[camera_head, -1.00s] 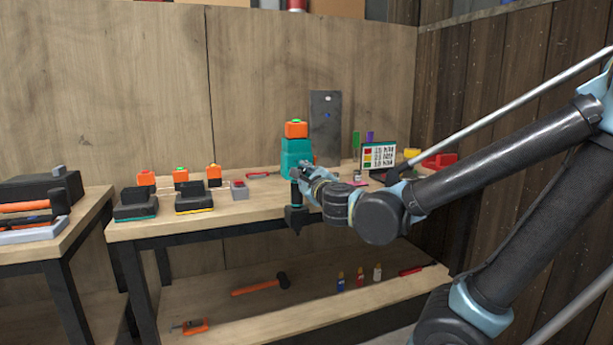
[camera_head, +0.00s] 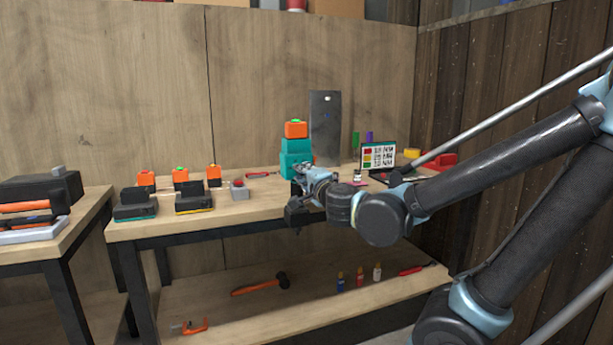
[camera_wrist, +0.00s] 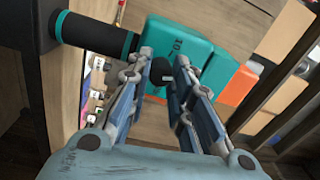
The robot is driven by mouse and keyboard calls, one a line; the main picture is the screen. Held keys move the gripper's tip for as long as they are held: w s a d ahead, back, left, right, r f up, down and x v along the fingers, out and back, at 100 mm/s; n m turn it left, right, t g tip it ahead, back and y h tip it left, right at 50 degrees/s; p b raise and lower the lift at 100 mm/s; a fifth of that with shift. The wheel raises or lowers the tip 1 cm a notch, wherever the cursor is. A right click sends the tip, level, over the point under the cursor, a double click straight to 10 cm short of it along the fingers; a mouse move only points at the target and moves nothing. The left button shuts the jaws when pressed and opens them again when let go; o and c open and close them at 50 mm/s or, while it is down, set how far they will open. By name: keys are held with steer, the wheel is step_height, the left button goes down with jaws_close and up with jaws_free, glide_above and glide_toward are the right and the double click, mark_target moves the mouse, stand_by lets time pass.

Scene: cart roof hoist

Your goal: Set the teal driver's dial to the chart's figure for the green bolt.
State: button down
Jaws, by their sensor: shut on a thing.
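The teal driver (camera_head: 296,152) stands on the bench with an orange part (camera_head: 296,129) at its top. In the wrist view its teal body (camera_wrist: 201,60) bears a small dark number, sideways and hard to read. Its black handle (camera_wrist: 95,34) has teal rings. My gripper (camera_wrist: 164,62) is shut on the small black dial (camera_wrist: 161,74) on the driver's face. The fingers hide part of the dial, so its pointer does not show. The chart (camera_head: 378,157) stands at right on the bench, with coloured squares beside NM figures too small to read surely.
Two black packs (camera_head: 135,204) (camera_head: 193,198) and several orange blocks (camera_head: 146,178) are at the bench's left. A dark upright panel (camera_head: 325,128) stands behind the driver.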

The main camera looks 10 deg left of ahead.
steer(key=n, duration=1.1)
steer(key=shift+d+f+n, duration=0.1)
steer(key=shift+n, duration=0.3)
stand_by(0.3)
steer(key=c, duration=1.4)
jaws_free()
steer(key=shift+w+g, duration=0.1)
steer(key=shift+g, duration=0.2)
steer(key=v, duration=1.1)
steer(key=shift+s+d, duration=0.25)
steer(key=shift+s, duration=0.05)
steer(key=shift+f, duration=0.15)
